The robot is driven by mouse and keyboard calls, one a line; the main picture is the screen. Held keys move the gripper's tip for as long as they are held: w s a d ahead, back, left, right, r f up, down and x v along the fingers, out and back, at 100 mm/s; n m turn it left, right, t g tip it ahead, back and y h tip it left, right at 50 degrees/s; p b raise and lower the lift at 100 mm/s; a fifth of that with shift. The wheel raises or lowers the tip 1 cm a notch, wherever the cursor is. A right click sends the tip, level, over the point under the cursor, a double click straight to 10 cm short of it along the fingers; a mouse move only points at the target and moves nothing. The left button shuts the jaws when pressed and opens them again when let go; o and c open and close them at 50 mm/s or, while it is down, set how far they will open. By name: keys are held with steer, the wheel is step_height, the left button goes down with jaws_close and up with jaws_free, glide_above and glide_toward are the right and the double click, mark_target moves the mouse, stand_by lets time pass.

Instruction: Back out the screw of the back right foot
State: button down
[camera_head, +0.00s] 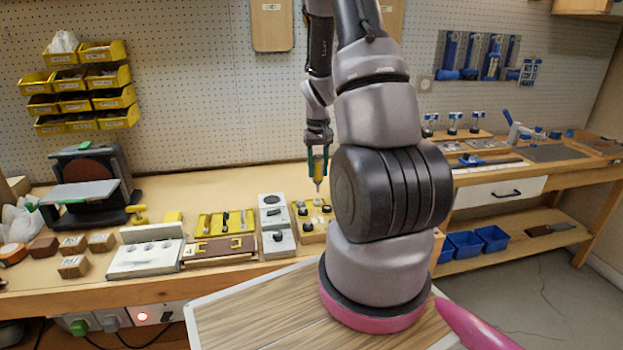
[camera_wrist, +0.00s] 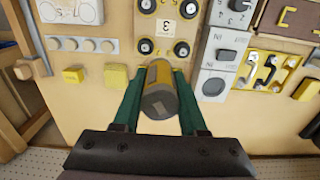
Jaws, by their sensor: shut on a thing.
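My gripper (camera_head: 318,160) has green fingers and is shut on a yellow and grey screwdriver (camera_head: 318,172), which points down. In the wrist view the gripper (camera_wrist: 159,98) grips its handle (camera_wrist: 160,94) from both sides, and the handle hides the tip. A wooden block (camera_wrist: 165,27) marked 3 carries dark round feet near its corners. The block (camera_head: 314,224) is below the screwdriver in the head view, and the tip looks above its back edge. The back right foot (camera_wrist: 139,49) shows at the block's lower left in the wrist view, near the driver; contact is not visible.
A grey and white box with knobs (camera_head: 276,226) stands close to the block's left. The bench behind the block is clear.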

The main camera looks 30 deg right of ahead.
steer(key=shift+s+d+f, duration=0.15)
steer(key=shift+d+f, duration=0.35)
steer(key=shift+f, duration=0.4)
steer(key=shift+s+d+f, duration=0.15)
steer(key=shift+d+f, duration=0.35)
steer(key=shift+f, duration=0.45)
steer(key=shift+s+d+f, duration=0.15)
steer(key=shift+d+f, duration=0.35)
steer(key=shift+f, duration=0.4)
steer(key=shift+f, duration=0.2)
steer(key=shift+r, duration=0.4)
stand_by(1.5)
step_height(320, 180, up, 6)
stand_by(0.8)
